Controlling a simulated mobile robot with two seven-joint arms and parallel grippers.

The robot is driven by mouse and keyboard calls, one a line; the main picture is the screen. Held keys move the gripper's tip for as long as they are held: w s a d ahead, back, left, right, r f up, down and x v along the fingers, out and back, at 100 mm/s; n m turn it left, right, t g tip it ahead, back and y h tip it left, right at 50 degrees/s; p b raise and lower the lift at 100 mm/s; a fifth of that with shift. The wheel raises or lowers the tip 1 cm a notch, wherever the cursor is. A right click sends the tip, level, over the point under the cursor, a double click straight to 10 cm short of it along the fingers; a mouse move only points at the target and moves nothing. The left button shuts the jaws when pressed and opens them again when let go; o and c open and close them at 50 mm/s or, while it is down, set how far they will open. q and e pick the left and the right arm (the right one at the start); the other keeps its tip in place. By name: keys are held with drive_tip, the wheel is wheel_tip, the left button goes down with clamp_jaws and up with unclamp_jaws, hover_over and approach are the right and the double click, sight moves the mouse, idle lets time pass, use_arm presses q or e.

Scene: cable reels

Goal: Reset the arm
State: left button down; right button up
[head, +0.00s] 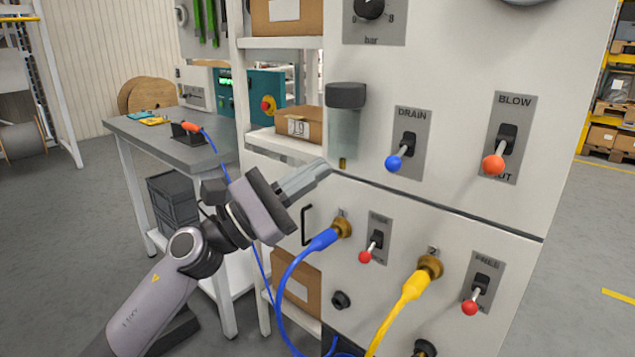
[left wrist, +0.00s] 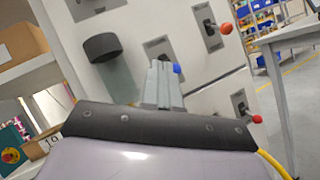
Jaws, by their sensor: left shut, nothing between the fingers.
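My left arm comes in from the lower left in the head view. Its gripper (head: 322,169) is shut and empty, in front of the left part of the white panel (head: 450,60). It is left of the DRAIN lever with the blue knob (head: 393,162) and above the blue plug (head: 322,240). In the left wrist view the shut fingers (left wrist: 162,68) point up toward the panel, and the blue knob (left wrist: 176,69) shows just behind them. I cannot tell whether the fingertips touch the panel. My right gripper is not in view.
The panel also bears a BLOW lever with an orange knob (head: 493,165), two red-knobbed levers (head: 366,256) (head: 470,308) and a yellow plug (head: 415,285). Blue and yellow cables hang below. A shelf with boxes (head: 298,125) and a grey workbench (head: 180,150) stand left.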

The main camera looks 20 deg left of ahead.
use_arm(q)
drive_tip(key=shift+s+a, duration=0.1)
drive_tip(key=shift+a, duration=0.05)
idle(0.4)
drive_tip(key=s+a+f+n+t+y+p, duration=0.15)
drive_tip(key=f+n+y, duration=0.45)
drive_tip(key=f+n, duration=0.8)
drive_tip(key=s+a+f+n+t+y+p, duration=0.1)
drive_tip(key=s+a+f+n+y+p, duration=0.15)
drive_tip(key=f+n+y, duration=1.1)
drive_tip(key=s+d+f+n+g+h+p, duration=0.1)
drive_tip(key=s+f+n+g, duration=0.3)
drive_tip(key=s+n, duration=0.5)
drive_tip(key=s+d+f+n+g+h+p, duration=0.1)
drive_tip(key=s+f+n+g+h, duration=0.3)
drive_tip(key=s+f+n, duration=0.4)
drive_tip(key=n, duration=0.6)
drive_tip(key=shift+s+f, duration=0.3)
drive_tip(key=shift+s, duration=0.1)
